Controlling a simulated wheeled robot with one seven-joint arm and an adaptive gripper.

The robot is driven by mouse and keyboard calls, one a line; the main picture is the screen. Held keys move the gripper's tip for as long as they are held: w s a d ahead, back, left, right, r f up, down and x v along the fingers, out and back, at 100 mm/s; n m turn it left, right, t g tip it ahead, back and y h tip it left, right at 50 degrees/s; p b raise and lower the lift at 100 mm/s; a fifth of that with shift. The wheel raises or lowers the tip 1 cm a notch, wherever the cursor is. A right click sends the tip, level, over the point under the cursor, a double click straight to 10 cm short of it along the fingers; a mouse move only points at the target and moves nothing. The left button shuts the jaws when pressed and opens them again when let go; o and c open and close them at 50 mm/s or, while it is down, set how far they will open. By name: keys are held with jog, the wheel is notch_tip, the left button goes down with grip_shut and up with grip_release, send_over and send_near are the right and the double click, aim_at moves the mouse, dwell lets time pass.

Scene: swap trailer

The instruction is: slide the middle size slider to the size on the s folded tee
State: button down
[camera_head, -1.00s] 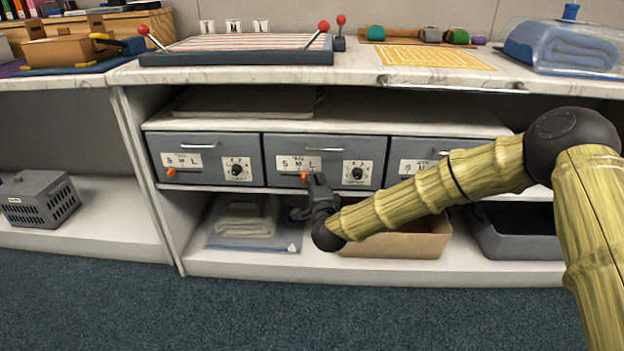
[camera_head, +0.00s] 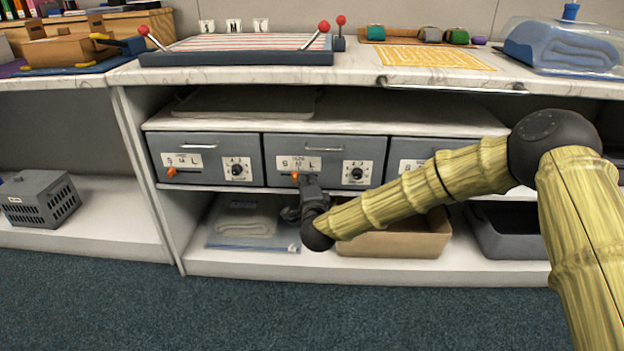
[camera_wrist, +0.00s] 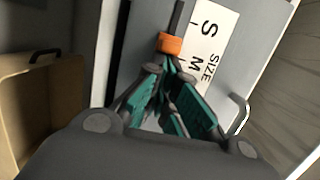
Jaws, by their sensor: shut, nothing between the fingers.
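The middle drawer (camera_head: 340,150) has a size plate marked S, M and L with an orange slider (camera_head: 295,176) below it. The slider is at about the M, slightly toward the S. In the wrist view the orange slider (camera_wrist: 170,44) is beside the plate, between the S and the M. My gripper (camera_head: 305,182) is shut with nothing between its fingers. Its fingertips (camera_wrist: 168,70) are at the slider's M-side, touching or nearly so. A pale folded tee (camera_head: 245,227) lies in a clear bag on the bottom shelf. Its size mark is not readable.
Similar drawers stand on the left (camera_head: 205,148) and right (camera_head: 425,146), each with a plate. A dial (camera_head: 357,174) is right of the slider. A tan bin (camera_head: 400,244) sits below, behind my arm. A blue folded item (camera_head: 562,46) is under a clear cover on the counter.

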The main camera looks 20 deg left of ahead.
jog(key=shift+s+a, duration=0.1)
jog(key=shift+a, duration=0.15)
jog(key=shift+s+a, duration=0.1)
jog(key=shift+a, duration=0.25)
jog(key=shift+s+a, duration=0.15)
jog(key=shift+a, duration=0.35)
jog(key=shift+d, duration=0.2)
jog(key=p+v, duration=0.4)
jog(key=v, duration=0.6)
jog(key=shift+s+a, duration=0.15)
jog(key=shift+a, duration=0.25)
dwell(0.5)
